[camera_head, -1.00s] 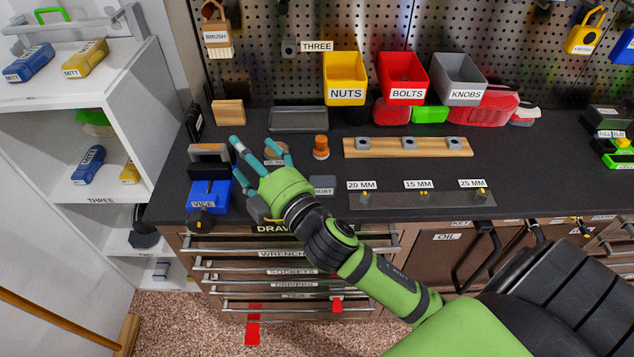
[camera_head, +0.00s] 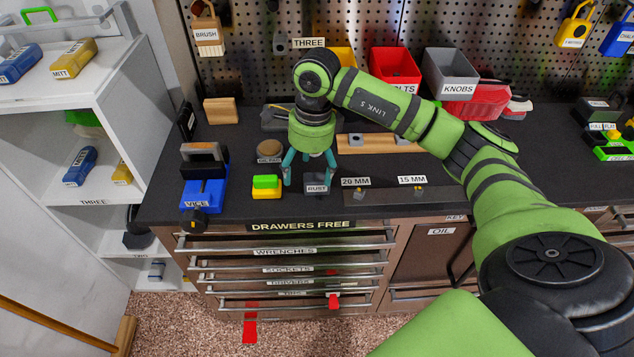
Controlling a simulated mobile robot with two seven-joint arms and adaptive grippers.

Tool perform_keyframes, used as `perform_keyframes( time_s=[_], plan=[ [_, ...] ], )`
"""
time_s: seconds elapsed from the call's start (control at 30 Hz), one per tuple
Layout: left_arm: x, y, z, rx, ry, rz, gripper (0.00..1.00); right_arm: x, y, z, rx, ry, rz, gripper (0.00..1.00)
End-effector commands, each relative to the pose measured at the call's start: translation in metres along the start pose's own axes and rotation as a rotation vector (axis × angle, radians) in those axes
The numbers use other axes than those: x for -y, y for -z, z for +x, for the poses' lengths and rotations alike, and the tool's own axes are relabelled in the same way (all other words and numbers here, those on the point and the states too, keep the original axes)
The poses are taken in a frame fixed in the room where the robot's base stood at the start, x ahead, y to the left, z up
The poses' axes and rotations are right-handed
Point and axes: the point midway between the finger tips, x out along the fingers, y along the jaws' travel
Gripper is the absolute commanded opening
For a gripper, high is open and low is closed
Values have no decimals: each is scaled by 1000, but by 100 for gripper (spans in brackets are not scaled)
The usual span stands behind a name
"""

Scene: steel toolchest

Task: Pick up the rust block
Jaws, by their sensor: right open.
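The rust block (camera_head: 317,188) is a small grey block labelled RUST on the dark worktop, near its front edge. My right gripper (camera_head: 311,178) points down over it, with teal fingers spread to the left and right of the block. The gripper is open, and the fingertips are near worktop height. I cannot tell whether any finger touches the block. The hand covers the area just behind the block. My left gripper is out of view.
A green-and-yellow block (camera_head: 266,187) sits just left of the fingers. A blue vice (camera_head: 204,190) stands farther left. A round brown piece (camera_head: 269,150) lies behind.

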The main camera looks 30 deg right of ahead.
Motion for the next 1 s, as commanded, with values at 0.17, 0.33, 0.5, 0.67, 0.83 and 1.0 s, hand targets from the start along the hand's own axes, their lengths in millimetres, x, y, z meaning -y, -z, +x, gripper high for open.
perform_keyframes(
  time_s=[0.17,0.33,0.5,0.67,0.83,1.0],
  plan=[
    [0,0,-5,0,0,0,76,12,26,-5,-100,26,23,79],
    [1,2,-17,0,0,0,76,13,26,11,-99,24,24,79],
    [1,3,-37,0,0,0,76,18,25,34,-99,21,23,79],
    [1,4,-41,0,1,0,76,19,27,56,-97,24,22,79],
    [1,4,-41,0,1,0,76,20,27,61,-95,28,20,79],
    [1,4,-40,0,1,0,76,20,27,61,-95,27,20,55]
  ],
)
